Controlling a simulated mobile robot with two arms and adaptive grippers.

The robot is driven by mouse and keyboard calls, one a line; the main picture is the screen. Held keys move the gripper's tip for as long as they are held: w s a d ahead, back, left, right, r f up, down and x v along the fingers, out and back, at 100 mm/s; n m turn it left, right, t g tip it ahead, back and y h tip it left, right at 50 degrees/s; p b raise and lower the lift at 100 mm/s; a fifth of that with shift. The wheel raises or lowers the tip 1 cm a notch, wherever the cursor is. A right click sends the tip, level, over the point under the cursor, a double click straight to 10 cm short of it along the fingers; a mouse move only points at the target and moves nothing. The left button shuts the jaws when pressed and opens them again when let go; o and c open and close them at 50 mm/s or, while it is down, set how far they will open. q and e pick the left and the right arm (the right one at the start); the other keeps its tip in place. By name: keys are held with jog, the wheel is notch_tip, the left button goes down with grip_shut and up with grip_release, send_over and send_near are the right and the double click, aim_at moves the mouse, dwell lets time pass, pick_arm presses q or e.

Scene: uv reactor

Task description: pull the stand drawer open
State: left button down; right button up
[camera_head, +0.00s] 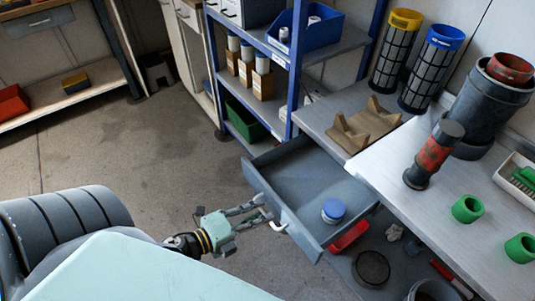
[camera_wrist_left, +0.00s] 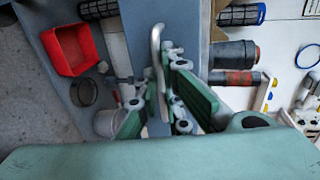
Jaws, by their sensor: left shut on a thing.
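The stand drawer (camera_head: 293,186) is a grey-blue drawer standing pulled out under the stand's top. A round jar with a blue lid (camera_head: 333,211) is inside it. My left gripper (camera_head: 262,211) is shut on the drawer's pale handle (camera_head: 277,226) at the drawer front. In the left wrist view the handle (camera_wrist_left: 156,50) runs between the fingers of the left gripper (camera_wrist_left: 165,85). The handle's middle is partly hidden by the fingers. My right gripper is not in view.
A grey table (camera_head: 400,190) at the right carries green rings and a dark, red-banded cylinder (camera_head: 435,152). A brown cradle (camera_head: 363,125) sits on the stand top. Below the drawer are a red bin (camera_head: 348,237) and a dark round lid (camera_head: 371,268). The floor left of the drawer is clear.

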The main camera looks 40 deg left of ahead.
pick_arm(q)
jog(key=shift+s+f, duration=0.25)
jog(key=c, duration=1.9)
grip_release()
jog(key=shift+w+r, duration=0.1)
jog(key=shift+c, duration=0.2)
jog(key=shift+a, duration=0.1)
jog(key=v, duration=1.2)
